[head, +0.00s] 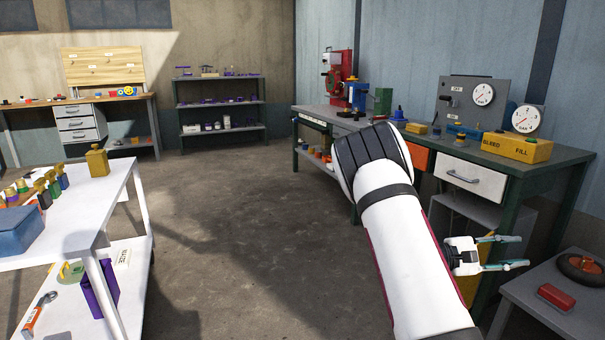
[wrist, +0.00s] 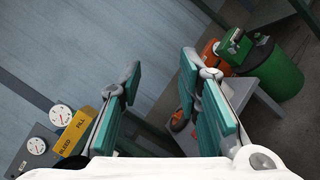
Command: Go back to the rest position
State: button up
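My gripper (head: 505,253) is at the right in the head view, in front of the green-legged workbench (head: 553,155) and above the low grey table (head: 530,292). Its two teal-padded fingers are apart, with nothing between them. The open fingers also show in the wrist view (wrist: 160,108). My white arm crosses the middle right of the head view and hides part of the workbench front.
The low grey table holds a red box (head: 556,296) and a wheel (head: 583,268). The workbench carries a yellow BLEED/FILL box (head: 517,147) and gauges. A white table (head: 85,215) with bottles stands left. The floor (head: 245,220) between is clear.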

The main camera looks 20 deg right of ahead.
jog(key=s+a+r+m+t+y, duration=0.1)
jog(key=s+a+r+t+y, duration=0.4)
jog(key=a, duration=1)
jog(key=s+a+t+y, duration=0.1)
jog(key=s+a+y, duration=0.7)
jog(key=a, duration=0.7)
jog(key=s+a+r+m+t+y, duration=0.1)
jog(key=s+a+r+t+y, duration=0.3)
jog(key=s+a, duration=0.75)
notch_tip(320, 180, up, 32)
jog(key=w+a+t+p, duration=0.2)
jog(key=w+t+p, duration=0.1)
jog(key=p, duration=2.8)
jog(key=shift+a+y, duration=0.15)
jog(key=shift+y, duration=0.15)
